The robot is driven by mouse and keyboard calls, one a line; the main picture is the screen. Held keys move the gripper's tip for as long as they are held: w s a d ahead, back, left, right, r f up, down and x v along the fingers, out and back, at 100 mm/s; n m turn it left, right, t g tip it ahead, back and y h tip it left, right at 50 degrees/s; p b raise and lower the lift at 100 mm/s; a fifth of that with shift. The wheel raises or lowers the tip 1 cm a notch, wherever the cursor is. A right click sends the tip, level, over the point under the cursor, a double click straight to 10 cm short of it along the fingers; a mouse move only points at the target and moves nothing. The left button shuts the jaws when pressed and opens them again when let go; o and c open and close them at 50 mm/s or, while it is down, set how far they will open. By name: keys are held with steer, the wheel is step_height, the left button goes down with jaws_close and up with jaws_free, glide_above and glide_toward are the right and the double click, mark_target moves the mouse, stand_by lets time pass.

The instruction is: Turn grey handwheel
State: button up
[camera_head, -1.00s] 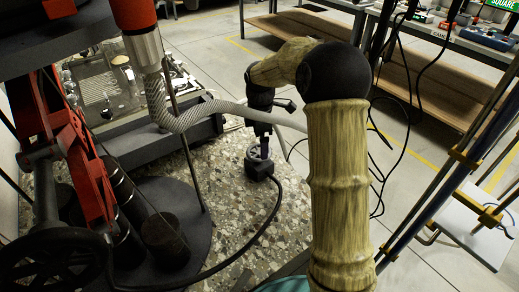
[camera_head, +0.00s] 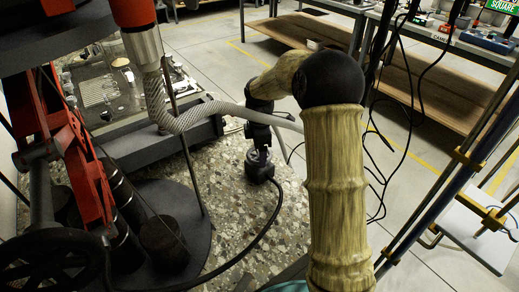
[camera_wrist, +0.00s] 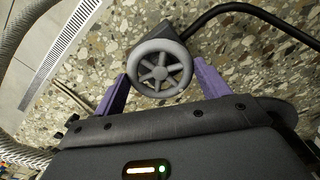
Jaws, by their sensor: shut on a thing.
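The grey handwheel (camera_wrist: 160,68) is a spoked round wheel, seen close up in the wrist view between the two purple fingers of my gripper (camera_wrist: 162,85). The fingers are shut on it from the left and right sides of its rim. In the head view my gripper (camera_head: 259,157) points down onto the small dark valve body (camera_head: 259,173) on the speckled stone floor. The handwheel is mostly hidden by the gripper there.
A black hose (camera_head: 270,222) runs from the valve across the speckled slab. A grey corrugated hose (camera_head: 205,109) crosses behind the arm. A red and black machine (camera_head: 85,160) stands at left. A glass-sided tank (camera_head: 105,85) lies behind it.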

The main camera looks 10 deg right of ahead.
steer(key=shift+r+m+p, duration=0.1)
steer(key=shift+m+p, duration=0.3)
steer(key=shift+p, duration=0.15)
steer(key=shift+s+m+p, duration=0.1)
steer(key=shift+m+p, duration=0.85)
steer(key=shift+m, duration=0.05)
steer(key=m+p, duration=0.2)
steer(key=shift+m, duration=0.3)
steer(key=m+p, duration=0.4)
steer(key=m, duration=0.2)
steer(key=m+p, duration=0.3)
steer(key=m, duration=0.3)
steer(key=shift+m, duration=0.4)
steer(key=m+p, duration=0.2)
steer(key=m, duration=0.3)
steer(key=shift+a+m+p, duration=0.1)
steer(key=shift+m+p, duration=0.2)
